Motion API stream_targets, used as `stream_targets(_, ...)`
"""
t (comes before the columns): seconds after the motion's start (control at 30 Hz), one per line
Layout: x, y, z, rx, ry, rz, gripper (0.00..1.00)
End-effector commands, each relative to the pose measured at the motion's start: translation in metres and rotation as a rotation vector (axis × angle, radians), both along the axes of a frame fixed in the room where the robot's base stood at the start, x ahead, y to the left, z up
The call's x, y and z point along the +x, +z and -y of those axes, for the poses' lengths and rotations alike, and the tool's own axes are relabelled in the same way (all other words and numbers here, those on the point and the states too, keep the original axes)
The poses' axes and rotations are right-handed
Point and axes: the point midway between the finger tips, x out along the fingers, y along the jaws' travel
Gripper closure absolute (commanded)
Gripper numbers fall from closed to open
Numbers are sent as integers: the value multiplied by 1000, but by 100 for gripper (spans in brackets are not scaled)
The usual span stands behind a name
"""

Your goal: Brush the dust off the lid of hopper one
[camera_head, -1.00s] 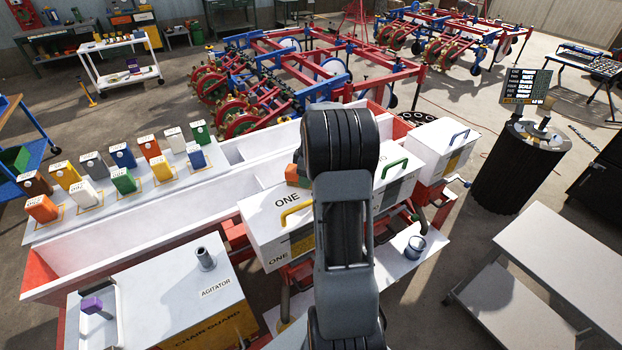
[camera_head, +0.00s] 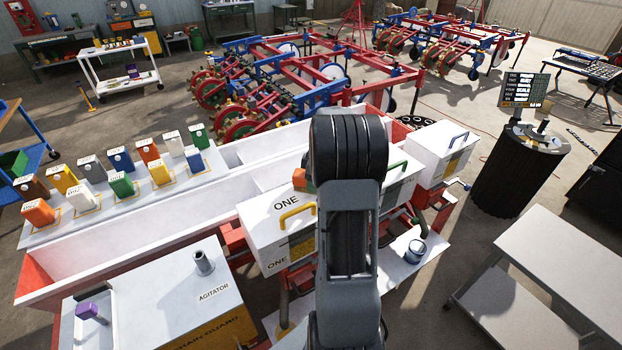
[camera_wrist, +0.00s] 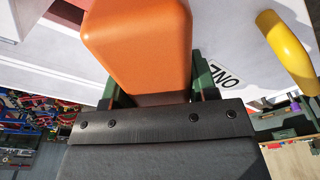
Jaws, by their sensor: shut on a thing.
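Hopper one (camera_head: 262,232) is a white box with a yellow handle (camera_head: 297,212) and "ONE" printed on its lid (camera_head: 262,208) and front. My gripper (camera_wrist: 157,92), with green fingers, is shut on an orange block-like body (camera_wrist: 140,45), likely the brush's handle. The orange body also shows in the head view (camera_head: 299,178), at the back right part of the lid, beside my arm. Its bristles are hidden, and whether it touches the lid cannot be told. In the wrist view the yellow handle (camera_wrist: 287,50) is just right of it. I cannot make out dust on the lid.
A hopper with a green handle (camera_head: 397,168) and one with a blue handle (camera_head: 458,138) stand to the right. The agitator housing (camera_head: 165,300) is front left. Several coloured containers (camera_head: 122,183) stand behind the long white trough (camera_head: 130,238). A metal cup (camera_head: 415,251) sits right of my arm.

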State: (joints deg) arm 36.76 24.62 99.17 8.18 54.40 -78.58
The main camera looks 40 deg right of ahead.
Motion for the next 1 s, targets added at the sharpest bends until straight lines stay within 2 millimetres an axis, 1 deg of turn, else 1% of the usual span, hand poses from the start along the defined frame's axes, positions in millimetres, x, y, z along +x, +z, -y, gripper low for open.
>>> stream_targets(0.03, -5, -4, -1, 3, 1, -7, 66)
stream_targets(0.27, -13, -3, -3, 5, 1, -9, 66)
stream_targets(0.6, -39, -2, -6, 4, 1, -8, 66)
stream_targets(0.7, -44, -1, -7, 5, 1, -7, 66)
stream_targets(1.0, -47, 1, -7, 2, 1, -4, 66)
